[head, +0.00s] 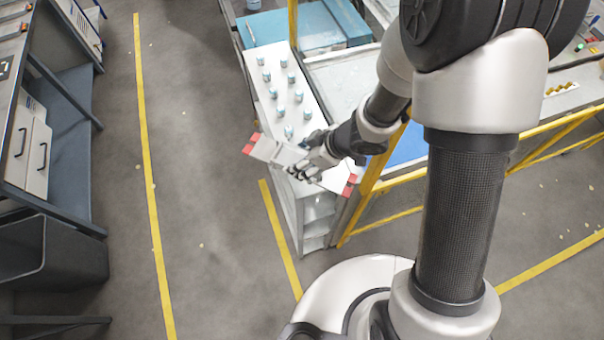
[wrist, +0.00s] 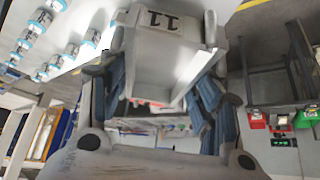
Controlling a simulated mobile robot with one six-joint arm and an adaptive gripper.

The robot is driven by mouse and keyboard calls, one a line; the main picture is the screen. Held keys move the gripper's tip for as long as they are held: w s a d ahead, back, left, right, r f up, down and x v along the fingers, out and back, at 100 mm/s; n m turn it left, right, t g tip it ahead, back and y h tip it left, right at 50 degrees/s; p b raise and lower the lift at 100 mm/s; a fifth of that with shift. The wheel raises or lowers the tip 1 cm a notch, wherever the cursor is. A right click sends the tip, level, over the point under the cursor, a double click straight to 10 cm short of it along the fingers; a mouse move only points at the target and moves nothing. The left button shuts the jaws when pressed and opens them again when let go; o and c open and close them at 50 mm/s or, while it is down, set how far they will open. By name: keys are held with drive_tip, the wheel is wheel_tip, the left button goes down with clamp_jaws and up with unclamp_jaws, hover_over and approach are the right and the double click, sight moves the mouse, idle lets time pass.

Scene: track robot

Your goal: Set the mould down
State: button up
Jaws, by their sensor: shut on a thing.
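The mould (head: 272,151) is a pale grey block with red ends, seen in the head view over the near end of a white-topped shelf unit. My gripper (head: 310,165) is shut on it around its middle. In the wrist view the mould (wrist: 160,50) fills the space between my fingers, and a dark "11" shows on its face. I cannot tell whether the mould touches the shelf top (head: 268,108).
Several small white and blue jars (head: 288,131) stand on the shelf top, close to the mould. Yellow railing (head: 372,165) runs along the right. A dark workbench (head: 62,105) stands at the left, with open floor (head: 205,170) between.

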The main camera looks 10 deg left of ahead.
sight(303, 181)
wheel_tip(303, 181, down, 9)
drive_tip(key=b, duration=0.2)
drive_tip(key=shift+w+f+b, duration=0.1)
drive_tip(key=shift+f+b, duration=0.05)
drive_tip(key=shift+b, duration=0.25)
drive_tip(key=shift+f, duration=0.15)
drive_tip(key=o, duration=1.5)
